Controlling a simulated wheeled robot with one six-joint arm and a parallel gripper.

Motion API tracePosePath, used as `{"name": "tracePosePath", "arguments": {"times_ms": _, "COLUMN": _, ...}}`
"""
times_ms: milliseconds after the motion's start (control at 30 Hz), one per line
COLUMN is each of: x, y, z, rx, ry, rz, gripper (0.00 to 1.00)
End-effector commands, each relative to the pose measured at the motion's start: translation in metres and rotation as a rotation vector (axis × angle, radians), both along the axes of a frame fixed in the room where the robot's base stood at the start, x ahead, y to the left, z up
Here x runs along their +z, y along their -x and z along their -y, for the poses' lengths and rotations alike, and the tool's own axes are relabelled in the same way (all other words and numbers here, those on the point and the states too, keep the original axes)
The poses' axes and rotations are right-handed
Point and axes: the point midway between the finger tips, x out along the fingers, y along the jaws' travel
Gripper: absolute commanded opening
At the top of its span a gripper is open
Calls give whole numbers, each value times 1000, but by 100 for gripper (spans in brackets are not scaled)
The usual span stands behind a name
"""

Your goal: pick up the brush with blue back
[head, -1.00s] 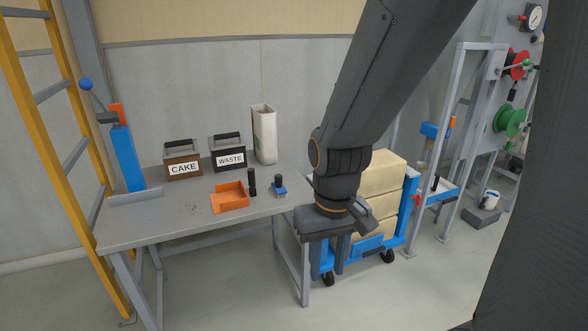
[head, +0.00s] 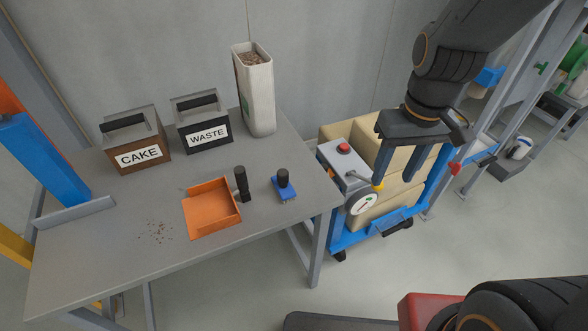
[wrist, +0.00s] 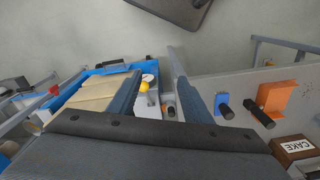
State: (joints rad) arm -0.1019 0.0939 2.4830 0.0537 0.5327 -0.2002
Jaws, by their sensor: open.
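The brush with blue back (head: 286,190) lies on the grey table near its right end, with its black knob handle upright. It also shows in the wrist view (wrist: 223,104), right of the fingers.
An orange dustpan (head: 211,207) with a black handle sits left of the brush, beside scattered crumbs (head: 157,233). CAKE (head: 137,150) and WASTE (head: 205,130) bins and a tall white container (head: 256,95) stand behind. A grey button box (head: 346,165) is between table and gripper.

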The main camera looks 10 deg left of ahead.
Motion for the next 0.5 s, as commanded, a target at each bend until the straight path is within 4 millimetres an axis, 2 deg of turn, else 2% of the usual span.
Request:
{"name": "tracePosePath", "arguments": {"times_ms": 33, "x": 1, "y": -13, "z": -24, "rx": 124, "ry": -9, "rz": 4, "gripper": 45}}
{"name": "tracePosePath", "arguments": {"times_ms": 133, "x": -2, "y": -37, "z": -75, "rx": 386, "ry": -28, "rz": 24, "gripper": 45}}
{"name": "tracePosePath", "arguments": {"times_ms": 300, "x": -13, "y": -59, "z": -160, "rx": 782, "ry": -54, "rz": 63, "gripper": 45}}
{"name": "tracePosePath", "arguments": {"times_ms": 400, "x": -19, "y": -63, "z": -196, "rx": 944, "ry": -64, "rz": 82, "gripper": 45}}
{"name": "tracePosePath", "arguments": {"times_ms": 500, "x": -24, "y": -64, "z": -218, "rx": 1039, "ry": -69, "rz": 94, "gripper": 45}}
